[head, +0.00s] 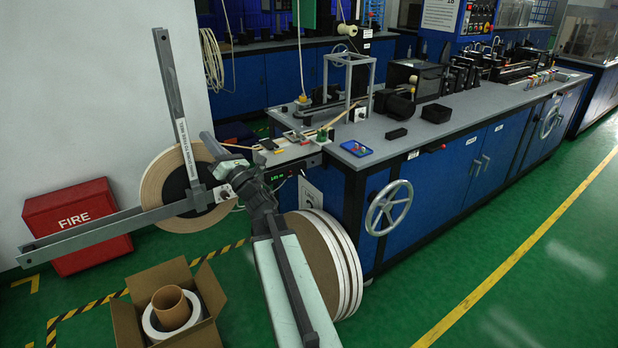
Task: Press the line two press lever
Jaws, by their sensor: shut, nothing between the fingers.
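My gripper (210,142) is shut and empty. It is at the end of my arm left of the bench, in front of the tape roll (172,190) on the upright stand. A slim tan lever (343,116) slants up to the right from the small splicing fixture (322,134) at the bench's near-left corner. A second tan bar (236,147) lies lower, just right of my gripper, partly hidden by it. I cannot read which one belongs to line two. My gripper appears apart from the slanted lever.
The grey bench (430,126) carries a blue tray (356,148) and black boxes. A handwheel (389,207) juts from its front. Large rolls (325,262) stand beside my arm. An open carton (205,303) and a red fire box (78,226) are at left. Green floor is clear at right.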

